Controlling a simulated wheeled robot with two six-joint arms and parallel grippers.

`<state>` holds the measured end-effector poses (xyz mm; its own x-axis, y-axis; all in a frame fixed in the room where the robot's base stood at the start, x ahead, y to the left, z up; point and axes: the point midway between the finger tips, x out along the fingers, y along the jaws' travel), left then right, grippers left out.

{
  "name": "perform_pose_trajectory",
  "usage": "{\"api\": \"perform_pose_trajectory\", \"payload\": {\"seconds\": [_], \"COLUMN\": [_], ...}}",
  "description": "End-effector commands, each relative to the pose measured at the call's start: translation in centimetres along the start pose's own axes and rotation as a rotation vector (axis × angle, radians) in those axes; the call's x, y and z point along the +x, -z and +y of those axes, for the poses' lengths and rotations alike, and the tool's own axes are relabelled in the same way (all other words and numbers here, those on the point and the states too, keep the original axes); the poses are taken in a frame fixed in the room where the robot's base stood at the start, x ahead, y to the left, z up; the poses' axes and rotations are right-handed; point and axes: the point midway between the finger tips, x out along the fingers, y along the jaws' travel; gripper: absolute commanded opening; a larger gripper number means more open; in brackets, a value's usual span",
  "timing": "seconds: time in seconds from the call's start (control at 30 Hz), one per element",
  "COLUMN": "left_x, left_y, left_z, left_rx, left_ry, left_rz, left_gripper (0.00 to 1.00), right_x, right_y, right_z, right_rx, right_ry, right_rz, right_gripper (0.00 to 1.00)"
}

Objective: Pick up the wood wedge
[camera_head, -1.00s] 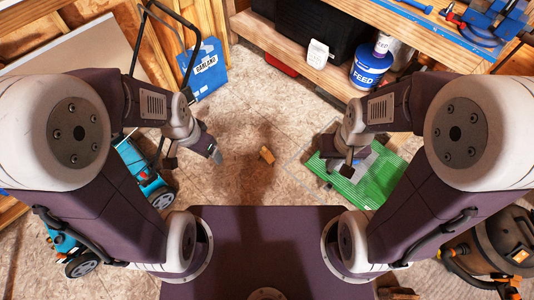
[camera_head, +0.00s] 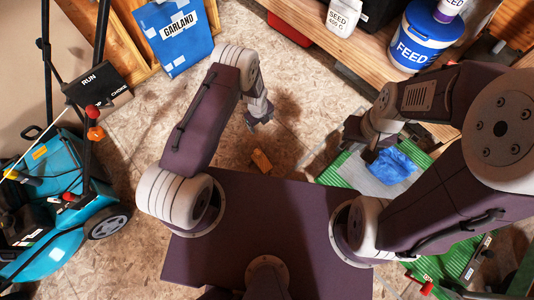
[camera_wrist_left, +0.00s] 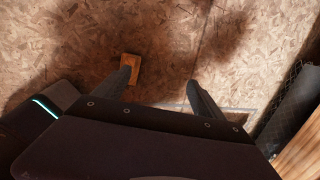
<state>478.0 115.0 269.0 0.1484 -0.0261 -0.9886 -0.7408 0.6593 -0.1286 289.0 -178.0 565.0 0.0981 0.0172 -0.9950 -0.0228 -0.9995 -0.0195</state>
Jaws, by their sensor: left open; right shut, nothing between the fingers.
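The wood wedge (camera_head: 261,160) is a small orange-brown block lying on the chipboard floor, just in front of my base. My left gripper (camera_head: 260,120) is above the floor, a little beyond the wedge in the head view, and is open and empty. In the left wrist view the wedge (camera_wrist_left: 131,69) lies by the left fingertip, outside the middle of the gap between the fingers (camera_wrist_left: 160,85); I cannot tell the height between them. My right gripper (camera_head: 368,150) is over the green mat area at the right, shut and empty.
A teal mower (camera_head: 45,235) stands at the left. A blue Garland bag (camera_head: 175,35) leans at the back. A green mat (camera_head: 335,174) with a blue cloth (camera_head: 390,166) lies at the right.

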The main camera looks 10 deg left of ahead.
Motion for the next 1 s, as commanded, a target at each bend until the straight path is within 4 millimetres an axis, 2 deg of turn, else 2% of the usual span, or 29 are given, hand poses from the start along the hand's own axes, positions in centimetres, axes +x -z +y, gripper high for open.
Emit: {"api": "perform_pose_trajectory", "payload": {"seconds": [0.03,0.1,0.17,0.23,0.47,0.7,0.87,1.0], "left_x": [6.7,10.5,12.4,13.3,13.3,17.1,17.2,19.5], "left_y": [2.1,4.3,5.5,6.0,6.0,6.4,6.4,6.7], "left_z": [2.8,5.6,7.1,7.8,7.7,8.2,8.1,8.4], "left_rx": [0.009,0.018,0.024,0.028,0.03,0.029,0.029,0.029], "left_ry": [-0.044,-0.094,-0.121,-0.133,-0.132,-0.132,-0.132,-0.132], "left_rz": [0.028,0.06,0.077,0.084,0.084,0.084,0.084,0.084], "left_gripper": [0.8,0.8,0.8,0.8,0.8,0.8,0.8,0.8], "right_x": [4.6,6.5,7.6,8.1,8.2,11.2,11.2,13.4], "right_y": [-0.5,-0.7,-0.8,-0.9,-0.8,-1.1,-1.2,-1.4], "right_z": [0.1,0.1,0.1,0.2,0.2,0.2,0.2,0.3], "right_rx": [0.0,0.0,0.0,0.0,0.0,0.0,0.0,0.0], "right_ry": [0.0,0.0,0.0,0.0,0.0,0.0,0.0,0.0], "right_rz": [0.0,0.0,-0.001,0.0,0.001,0.0,0.0,0.0], "right_gripper": [0.0,0.0,0.0,0.0,0.0,0.0,0.0,0.0]}}
